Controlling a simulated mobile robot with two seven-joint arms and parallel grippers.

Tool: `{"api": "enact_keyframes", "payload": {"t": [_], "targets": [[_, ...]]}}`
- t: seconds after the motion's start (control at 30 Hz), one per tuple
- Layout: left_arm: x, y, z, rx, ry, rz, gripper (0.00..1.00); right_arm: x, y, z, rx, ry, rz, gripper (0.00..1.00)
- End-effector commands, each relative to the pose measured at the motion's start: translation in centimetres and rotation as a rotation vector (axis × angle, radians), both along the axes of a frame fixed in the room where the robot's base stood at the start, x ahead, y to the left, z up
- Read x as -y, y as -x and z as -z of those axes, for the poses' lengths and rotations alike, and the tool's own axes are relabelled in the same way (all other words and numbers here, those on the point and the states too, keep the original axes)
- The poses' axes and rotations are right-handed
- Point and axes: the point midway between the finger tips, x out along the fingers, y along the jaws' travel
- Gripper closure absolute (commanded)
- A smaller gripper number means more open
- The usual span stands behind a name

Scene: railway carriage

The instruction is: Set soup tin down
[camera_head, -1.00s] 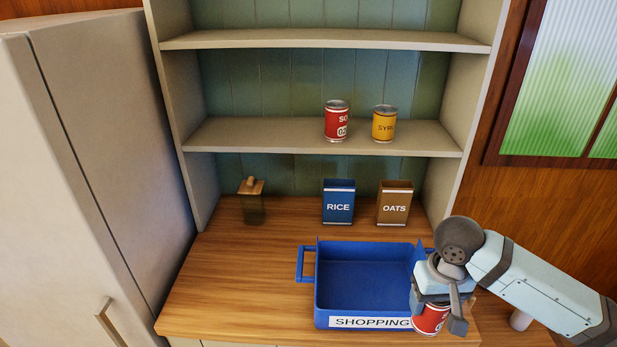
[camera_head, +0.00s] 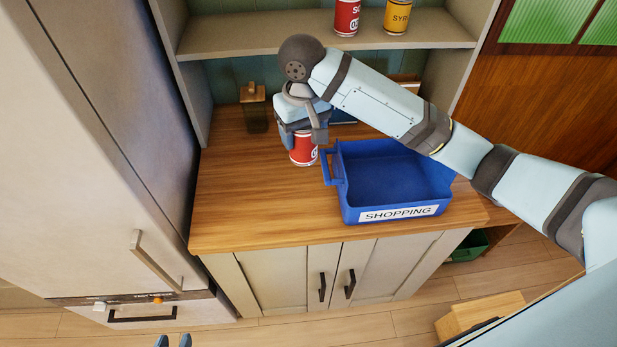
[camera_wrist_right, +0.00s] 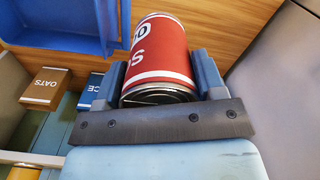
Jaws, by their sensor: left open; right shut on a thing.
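The red soup tin (camera_head: 304,150) is upright in the head view, left of the blue shopping tray and over the wooden worktop (camera_head: 250,205). My right gripper (camera_head: 305,132) is shut on it from above. I cannot tell whether its base touches the wood. The tin (camera_wrist_right: 160,50) also shows between the fingers of the right gripper (camera_wrist_right: 152,82) in the right wrist view. My left gripper (camera_head: 173,341) is open; only its fingertips show at the bottom edge, far from the tin.
The blue shopping tray (camera_head: 343,190) stands close right of the tin and looks empty. A jar with a wooden lid (camera_head: 254,118) stands behind left. Another red tin (camera_head: 347,15) and a yellow syrup tin (camera_head: 397,15) are on the shelf (camera_head: 240,38). The worktop's front left is clear.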

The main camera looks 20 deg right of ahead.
Motion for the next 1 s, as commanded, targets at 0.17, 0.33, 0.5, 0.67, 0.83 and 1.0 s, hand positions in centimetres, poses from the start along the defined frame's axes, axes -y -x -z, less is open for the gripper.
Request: {"api": "enact_keyframes", "payload": {"t": [0.17,0.33,0.5,0.67,0.83,1.0], "targets": [[0.0,0.0,-0.2,0.0,-0.001,-0.001,0.58,-0.5,-0.4,-0.5,-0.001,0.0,-0.007,0.71],[0.0,0.1,-0.4,-0.001,0.001,-0.002,0.58,-0.4,-0.4,1.9,-0.005,0.003,-0.007,0.71],[0.1,0.2,-0.9,-0.003,0.002,-0.003,0.58,-0.5,-0.3,6.4,-0.006,0.003,-0.007,0.71],[0.0,0.3,-1.3,-0.004,0.002,-0.005,0.58,-0.4,-0.3,10.6,-0.004,0.003,-0.008,0.71],[-0.1,0.3,-1.6,-0.004,-0.001,-0.007,0.58,-0.4,-0.3,13.9,-0.002,0.001,-0.009,0.71],[-0.2,0.3,-1.6,-0.004,-0.002,-0.008,0.58,-0.5,-0.4,15.2,0.0,0.0,-0.009,0.71]]}}
